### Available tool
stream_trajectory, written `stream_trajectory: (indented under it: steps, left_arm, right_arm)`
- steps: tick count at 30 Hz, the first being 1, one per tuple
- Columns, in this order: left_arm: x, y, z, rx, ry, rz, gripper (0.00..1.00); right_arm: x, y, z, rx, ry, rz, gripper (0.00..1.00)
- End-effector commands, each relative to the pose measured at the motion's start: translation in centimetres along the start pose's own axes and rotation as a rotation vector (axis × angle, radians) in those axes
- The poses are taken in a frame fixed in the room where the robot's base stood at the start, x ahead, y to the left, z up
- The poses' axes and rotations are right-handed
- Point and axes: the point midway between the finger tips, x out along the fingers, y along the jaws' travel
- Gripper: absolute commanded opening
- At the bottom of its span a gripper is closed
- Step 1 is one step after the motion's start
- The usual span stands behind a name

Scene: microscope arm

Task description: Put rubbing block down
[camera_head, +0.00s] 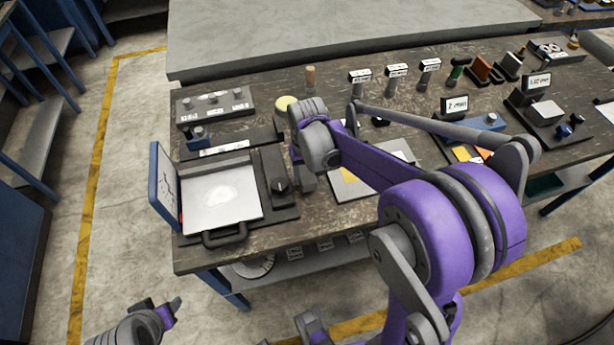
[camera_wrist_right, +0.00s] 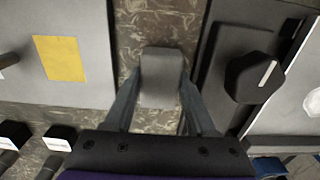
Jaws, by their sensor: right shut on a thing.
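The rubbing block (camera_wrist_right: 162,78) is a small grey block with rounded corners. In the right wrist view it sits between the two fingers of my right gripper (camera_wrist_right: 162,100), which is shut on it. In the head view my right gripper (camera_head: 305,168) is partly hidden by its own purple wrist, and the block (camera_head: 307,181) shows small beneath it. The block is over the bare strip of worn tabletop (camera_head: 330,215); I cannot tell whether it touches the surface. My left gripper (camera_head: 165,312) is low at the left, off the table, with its jaw gap unclear.
Left of the strip in the head view are a black knob (camera_head: 280,186) on a dark base and a tray with a pale sheet (camera_head: 220,195). Right of it lies a grey plate (camera_head: 400,150) with a yellow square (camera_wrist_right: 60,58). A control box (camera_head: 213,105) stands behind.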

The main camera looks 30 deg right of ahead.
Motion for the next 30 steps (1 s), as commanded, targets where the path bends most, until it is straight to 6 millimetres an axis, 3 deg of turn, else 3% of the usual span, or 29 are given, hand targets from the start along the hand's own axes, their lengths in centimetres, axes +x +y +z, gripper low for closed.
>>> stream_trajectory:
  steps: [3,14,15,16,26,30]
  left_arm:
    - [0.1,0.0,0.1,0.000,-0.001,0.000,0.50]
    - [0.4,0.0,0.3,0.000,-0.002,0.000,0.50]
    - [0.3,0.0,0.2,0.000,-0.002,0.000,0.50]
    - [0.3,0.0,0.2,0.000,-0.002,0.000,0.50]
    - [0.2,0.0,0.2,0.000,-0.001,0.000,0.50]
    - [-0.1,0.0,0.0,0.000,0.000,0.000,0.50]
  right_arm:
    - [0.9,0.0,0.0,0.000,0.000,0.000,0.04]
    - [1.4,0.0,0.0,0.000,0.000,0.000,0.04]
    - [1.3,0.0,0.0,0.000,0.000,0.000,0.61]
    - [1.3,0.0,0.0,0.000,0.000,0.000,0.67]
    - [1.2,0.0,0.0,0.000,0.000,0.000,0.68]
    - [0.2,0.0,0.0,0.000,0.000,0.000,0.68]
